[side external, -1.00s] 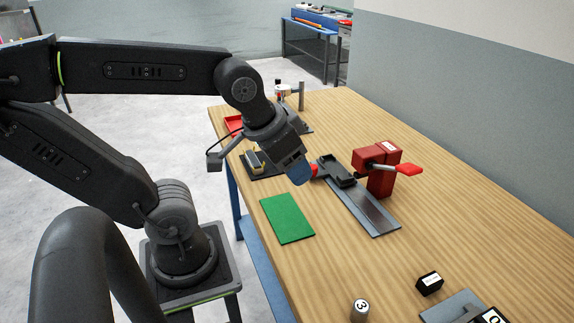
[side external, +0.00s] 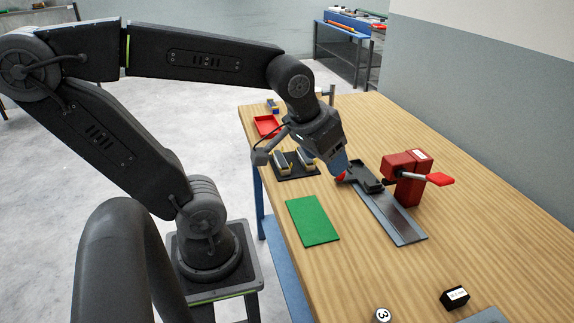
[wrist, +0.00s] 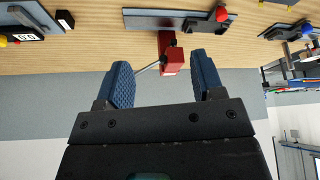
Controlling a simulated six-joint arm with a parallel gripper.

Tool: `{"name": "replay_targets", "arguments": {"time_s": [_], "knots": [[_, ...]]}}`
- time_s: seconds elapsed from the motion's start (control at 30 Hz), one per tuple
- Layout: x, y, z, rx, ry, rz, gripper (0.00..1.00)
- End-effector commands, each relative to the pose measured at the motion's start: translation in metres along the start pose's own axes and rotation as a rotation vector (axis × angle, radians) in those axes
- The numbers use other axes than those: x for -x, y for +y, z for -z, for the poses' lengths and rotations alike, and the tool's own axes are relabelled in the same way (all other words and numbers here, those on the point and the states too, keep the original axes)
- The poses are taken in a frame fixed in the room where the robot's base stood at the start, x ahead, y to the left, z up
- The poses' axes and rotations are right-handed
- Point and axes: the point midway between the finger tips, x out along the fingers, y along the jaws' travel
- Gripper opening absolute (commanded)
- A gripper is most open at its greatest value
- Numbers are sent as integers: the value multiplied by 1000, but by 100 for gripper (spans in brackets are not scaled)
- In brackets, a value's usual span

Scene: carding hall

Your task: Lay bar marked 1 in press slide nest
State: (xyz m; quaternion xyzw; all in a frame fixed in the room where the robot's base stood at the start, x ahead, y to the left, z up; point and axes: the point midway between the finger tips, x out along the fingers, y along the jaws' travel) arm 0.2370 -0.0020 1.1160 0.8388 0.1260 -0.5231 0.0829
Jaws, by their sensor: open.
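My gripper (side external: 338,165) has blue fingers. In the wrist view (wrist: 163,78) they stand wide apart with nothing between them. In the side view the fingertips overlap the red knob (side external: 341,178) at the left end of the dark slide nest (side external: 367,181); I cannot tell if they touch. The wrist view puts the knob (wrist: 221,14) outside the finger gap. The nest looks empty and sits on a grey rail (side external: 402,226) beside the red press (side external: 406,180).
A green mat (side external: 313,221) lies left of the rail. The press's red-ended lever (side external: 440,179) sticks out right. A red tray (side external: 266,126) is at the back left. A cylinder marked 3 (side external: 382,315) and a black block (side external: 455,298) stand in front. The front middle is clear.

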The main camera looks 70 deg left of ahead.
Motion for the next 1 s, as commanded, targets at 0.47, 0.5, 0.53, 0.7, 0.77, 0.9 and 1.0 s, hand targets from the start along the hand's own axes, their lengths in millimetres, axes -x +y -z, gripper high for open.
{"name": "replay_targets", "arguments": {"time_s": [0.47, 0.5, 0.53, 0.7, 0.77, 0.9, 1.0], "knots": [[-111, -235, 47, 1037, -57, 479, 62], [-115, -245, 44, 1077, -55, 496, 62], [-117, -252, 43, 1101, -53, 506, 62], [-129, -269, 36, 1158, -51, 531, 62], [-138, -272, 33, 1159, -53, 531, 62], [-162, -282, 24, 1157, -54, 530, 62], [-178, -289, 19, 1156, -54, 529, 62]]}}
